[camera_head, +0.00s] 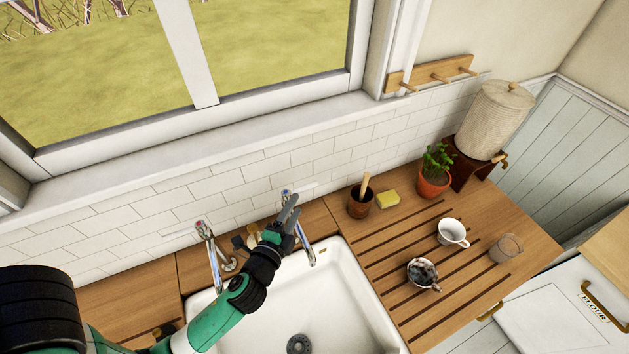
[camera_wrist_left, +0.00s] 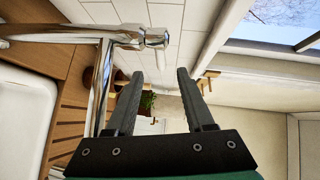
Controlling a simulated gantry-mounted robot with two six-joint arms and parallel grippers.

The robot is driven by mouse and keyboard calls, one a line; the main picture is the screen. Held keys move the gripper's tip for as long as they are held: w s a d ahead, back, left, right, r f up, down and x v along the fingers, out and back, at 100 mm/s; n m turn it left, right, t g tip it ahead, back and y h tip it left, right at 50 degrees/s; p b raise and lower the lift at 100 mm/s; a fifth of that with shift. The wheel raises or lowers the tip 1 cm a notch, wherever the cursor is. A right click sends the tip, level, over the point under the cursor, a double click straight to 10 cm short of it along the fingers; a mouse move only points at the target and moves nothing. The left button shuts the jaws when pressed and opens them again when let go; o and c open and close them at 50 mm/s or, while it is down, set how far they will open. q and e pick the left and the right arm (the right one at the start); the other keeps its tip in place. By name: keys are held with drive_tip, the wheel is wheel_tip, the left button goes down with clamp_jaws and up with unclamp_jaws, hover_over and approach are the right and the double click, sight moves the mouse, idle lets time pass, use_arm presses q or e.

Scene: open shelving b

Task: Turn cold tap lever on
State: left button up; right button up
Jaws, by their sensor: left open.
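The cold tap (camera_head: 306,245), chrome with a blue mark on top, stands at the back right of the white sink. In the left wrist view, a chrome tap (camera_wrist_left: 101,85) fills the left side, with its rounded top end (camera_wrist_left: 155,38) ahead of the fingers. My left gripper (camera_head: 291,209) is beside the tap's top in the head view, partly covering it. The gripper is open, and nothing shows between its fingers in the left wrist view (camera_wrist_left: 158,85). I cannot tell whether a finger touches the tap. My right gripper is not in view.
The hot tap (camera_head: 211,252), with a red mark, stands left of my gripper. The sink (camera_head: 340,300) is below. On the wooden drainboard (camera_head: 400,255) are two cups, a glass (camera_head: 506,248), a brush pot (camera_head: 361,203), a yellow sponge (camera_head: 389,200) and a potted plant (camera_head: 433,180).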

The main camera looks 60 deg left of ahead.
sight(308, 184)
use_arm(q)
drive_tip(key=p+x, duration=0.1)
drive_tip(key=x, duration=1)
drive_tip(key=shift+w+a, duration=0.2)
drive_tip(key=shift+w, duration=0.1)
clamp_jaws()
idle(0.8)
